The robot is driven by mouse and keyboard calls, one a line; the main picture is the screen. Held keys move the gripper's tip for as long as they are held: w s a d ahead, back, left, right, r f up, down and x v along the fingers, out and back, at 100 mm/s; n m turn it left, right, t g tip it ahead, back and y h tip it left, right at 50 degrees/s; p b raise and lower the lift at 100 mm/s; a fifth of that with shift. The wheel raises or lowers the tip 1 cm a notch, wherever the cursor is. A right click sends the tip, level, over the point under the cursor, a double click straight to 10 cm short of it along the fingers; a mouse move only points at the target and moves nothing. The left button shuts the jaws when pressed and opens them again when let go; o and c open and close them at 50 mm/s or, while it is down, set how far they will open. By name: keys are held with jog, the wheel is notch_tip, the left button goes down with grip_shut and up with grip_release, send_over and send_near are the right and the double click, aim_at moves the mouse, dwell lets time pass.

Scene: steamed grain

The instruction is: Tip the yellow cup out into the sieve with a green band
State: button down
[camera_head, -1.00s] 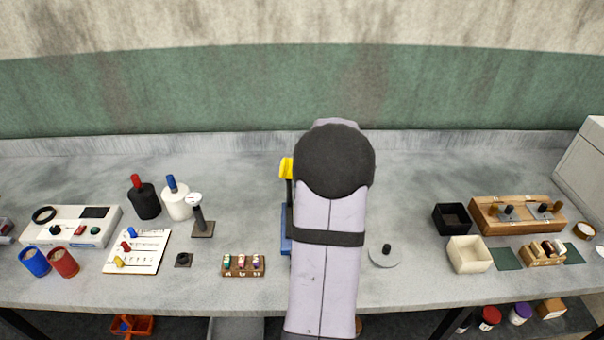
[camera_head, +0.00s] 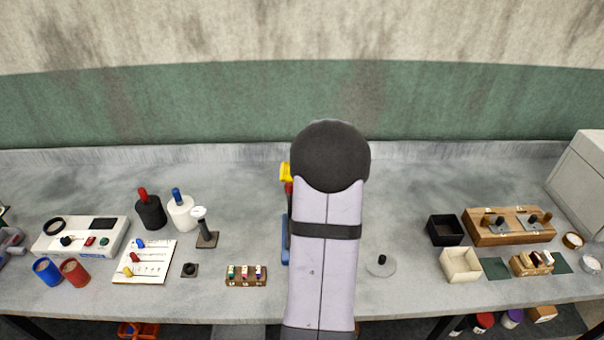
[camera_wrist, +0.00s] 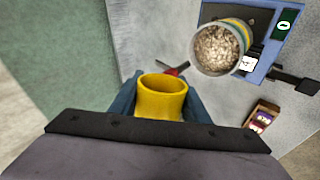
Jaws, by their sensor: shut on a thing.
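In the wrist view the yellow cup (camera_wrist: 160,100) is between the fingers of my gripper (camera_wrist: 160,103), which is shut on it. Its mouth faces away from the wrist, and the inside I can see is bare yellow. A round container (camera_wrist: 197,61) with pale grain in it and a green-yellow band stands apart from the cup, up and to the right; it looks like the green-banded sieve. In the head view only an edge of the yellow cup (camera_head: 285,172) shows left of my arm; the sieve is hidden there.
A blue stand (camera_wrist: 262,50) with labels is beside the sieve, its edge also left of my arm in the head view (camera_head: 285,240). A red-tipped thing (camera_wrist: 177,70) lies beyond the cup. A wooden block (camera_head: 245,275) and grey disc (camera_head: 381,268) flank my arm.

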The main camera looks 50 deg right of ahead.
jog(key=shift+w+a+r+n+g+h+p, duration=0.15)
jog(key=shift+r+n+g+h+p, duration=0.25)
jog(key=shift+p, duration=0.8)
jog(key=p, duration=0.1)
jog(key=g+h+p, duration=0.1)
jog(key=p, duration=0.1)
jog(key=shift+r+n+g, duration=0.25)
jog(key=shift+n+g, duration=0.05)
jog(key=shift+n, duration=0.1)
jog(key=shift+f+h+b, duration=0.35)
jog(key=shift+h+b, duration=0.15)
jog(key=shift+r+n+g+h, duration=0.2)
jog(key=shift+n+g+h, duration=0.2)
jog(key=shift+g+h, duration=0.2)
